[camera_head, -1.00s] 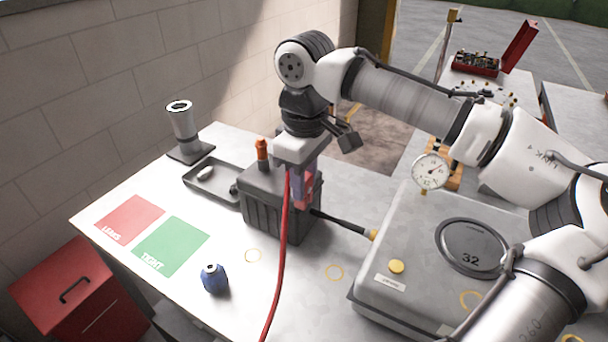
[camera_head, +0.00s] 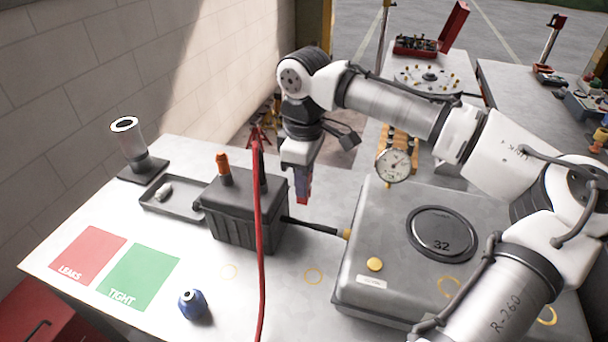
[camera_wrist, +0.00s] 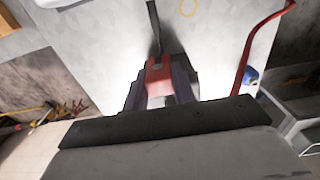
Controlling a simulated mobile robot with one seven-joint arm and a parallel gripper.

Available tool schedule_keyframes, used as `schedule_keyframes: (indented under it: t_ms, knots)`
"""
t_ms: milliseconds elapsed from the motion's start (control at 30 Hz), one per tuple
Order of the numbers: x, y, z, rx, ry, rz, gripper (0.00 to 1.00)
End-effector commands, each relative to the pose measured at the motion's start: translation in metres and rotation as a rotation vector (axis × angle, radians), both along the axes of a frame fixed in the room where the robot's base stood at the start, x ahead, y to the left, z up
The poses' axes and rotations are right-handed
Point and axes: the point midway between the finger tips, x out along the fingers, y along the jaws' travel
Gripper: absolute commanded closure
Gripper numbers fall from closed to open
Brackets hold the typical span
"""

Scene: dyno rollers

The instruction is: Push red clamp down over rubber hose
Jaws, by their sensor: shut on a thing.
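My gripper (camera_head: 304,188) is shut on the red clamp (camera_wrist: 158,66), which sits between the fingers in the wrist view. In the head view only a small red part shows at the fingertips, to the right of the black ribbed box. The black rubber hose (camera_head: 316,227) runs from the box to a yellow fitting at the grey case. The clamp appears a little above the hose. In the wrist view the hose (camera_wrist: 154,30) lines up with the clamp; whether they touch I cannot tell.
The black box (camera_head: 238,212) has an orange-capped post and a black post. A red cable (camera_head: 259,250) hangs in front of it. The grey case (camera_head: 350,290) with a gauge stands right.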

Motion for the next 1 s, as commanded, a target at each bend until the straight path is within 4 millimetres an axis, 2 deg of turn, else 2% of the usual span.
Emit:
schedule_keyframes:
  t_ms: [1000]
  knots:
    - [0.0, 0.0, -0.047, -0.002, -0.002, -0.003, 1.0]
